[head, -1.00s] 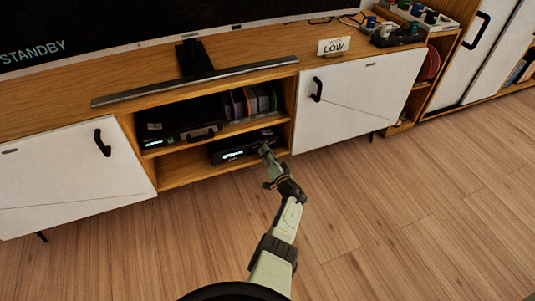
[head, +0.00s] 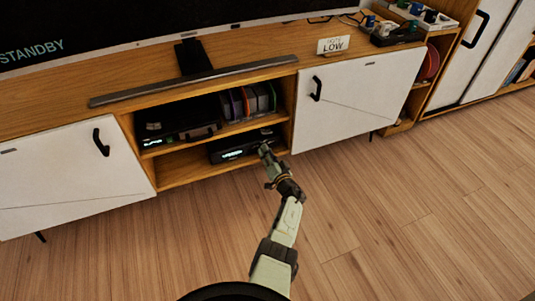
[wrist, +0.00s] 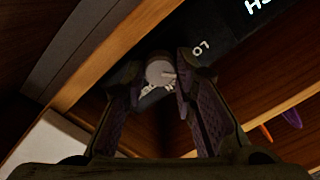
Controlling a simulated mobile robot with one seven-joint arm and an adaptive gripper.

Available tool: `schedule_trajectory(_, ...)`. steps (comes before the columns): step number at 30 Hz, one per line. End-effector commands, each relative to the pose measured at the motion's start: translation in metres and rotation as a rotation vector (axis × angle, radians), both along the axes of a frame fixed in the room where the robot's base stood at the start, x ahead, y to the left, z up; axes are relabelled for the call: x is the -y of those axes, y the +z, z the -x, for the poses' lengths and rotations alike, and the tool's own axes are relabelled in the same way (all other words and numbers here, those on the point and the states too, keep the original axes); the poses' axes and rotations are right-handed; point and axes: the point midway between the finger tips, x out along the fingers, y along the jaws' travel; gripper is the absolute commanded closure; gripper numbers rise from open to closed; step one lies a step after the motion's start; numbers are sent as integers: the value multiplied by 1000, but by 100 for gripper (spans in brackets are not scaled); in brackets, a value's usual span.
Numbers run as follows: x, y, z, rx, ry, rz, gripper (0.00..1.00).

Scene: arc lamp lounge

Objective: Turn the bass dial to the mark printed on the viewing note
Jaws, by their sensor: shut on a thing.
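The viewing note (head: 333,45) is a white card on top of the cabinet and reads "LOW". A black device (head: 238,149) with a lit display sits on the lower open shelf. In the wrist view, the bass dial (wrist: 160,72) is a round grey knob on the device's dark front, with "LO" printed beside it. My gripper (wrist: 163,85) is shut on the dial, one finger on each side. The gripper also shows in the head view (head: 265,152) at the device's right end. The dial is hidden there, and its pointer's exact setting is hard to read.
The wooden cabinet (head: 40,110) has a white door (head: 360,90) right of the open shelves and another at left. The upper shelf holds a black box (head: 175,122) and several upright cases (head: 250,102). The floor in front is clear.

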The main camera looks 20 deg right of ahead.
Motion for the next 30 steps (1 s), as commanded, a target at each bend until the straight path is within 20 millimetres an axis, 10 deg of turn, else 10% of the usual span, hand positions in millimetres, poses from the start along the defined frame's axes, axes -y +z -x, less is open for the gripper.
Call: schedule_trajectory(30, -1, 0, 0, 11, 2, 364, 100)
